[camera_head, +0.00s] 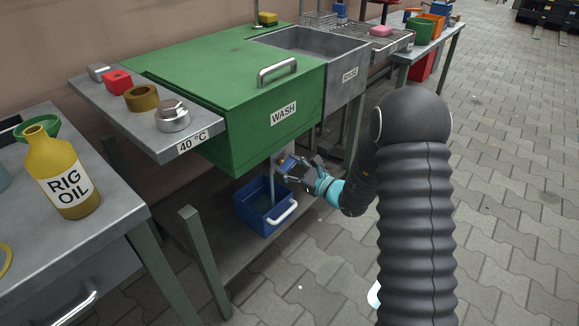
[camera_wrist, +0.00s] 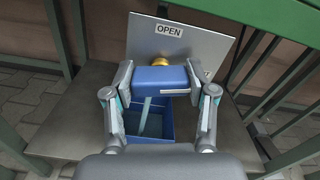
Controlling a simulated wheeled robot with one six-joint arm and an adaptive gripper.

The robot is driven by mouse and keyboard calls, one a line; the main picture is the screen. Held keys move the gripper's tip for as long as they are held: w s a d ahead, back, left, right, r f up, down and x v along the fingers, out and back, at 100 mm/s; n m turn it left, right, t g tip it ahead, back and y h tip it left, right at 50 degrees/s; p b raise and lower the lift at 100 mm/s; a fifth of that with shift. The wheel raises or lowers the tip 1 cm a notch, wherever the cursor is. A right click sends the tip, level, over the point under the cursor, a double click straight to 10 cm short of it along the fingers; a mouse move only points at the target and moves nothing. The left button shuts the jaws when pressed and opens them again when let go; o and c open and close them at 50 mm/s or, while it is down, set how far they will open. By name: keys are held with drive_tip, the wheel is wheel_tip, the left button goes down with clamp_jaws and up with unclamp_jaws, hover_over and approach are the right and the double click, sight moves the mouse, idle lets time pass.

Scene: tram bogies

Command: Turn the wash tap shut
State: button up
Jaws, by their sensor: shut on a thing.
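The wash tap has a blue handle (camera_wrist: 160,80) and a brass body (camera_wrist: 161,63). It sits in front of a grey plate (camera_wrist: 208,50) marked OPEN, below the green tank (camera_head: 240,140) marked WASH. My gripper (camera_head: 290,168) is shut on the blue handle, with one finger at each end of it, as the wrist view (camera_wrist: 160,82) shows. A pale stream (camera_wrist: 146,115) runs down from under the handle into a blue bin (camera_wrist: 131,122). In the head view the gripper hides most of the tap.
The blue bin (camera_head: 245,208) with a white handle stands on the low shelf (camera_head: 215,258). Green legs (camera_head: 203,255) and rails frame the space. A grey RINSE tank (camera_head: 345,85) adjoins on the right. Paved floor (camera_head: 510,200) is clear at right.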

drive_tip(key=shift+m, duration=1.6)
drive_tip(key=o, duration=1.2)
drive_tip(key=shift+a, duration=0.1)
drive_tip(key=shift+c, duration=0.2)
drive_tip(key=shift+s+d, duration=0.1)
drive_tip(key=shift+d, duration=0.1)
drive_tip(key=v, duration=1.1)
drive_tip(key=shift+s+d, duration=0.25)
drive_tip(key=shift+d, duration=0.05)
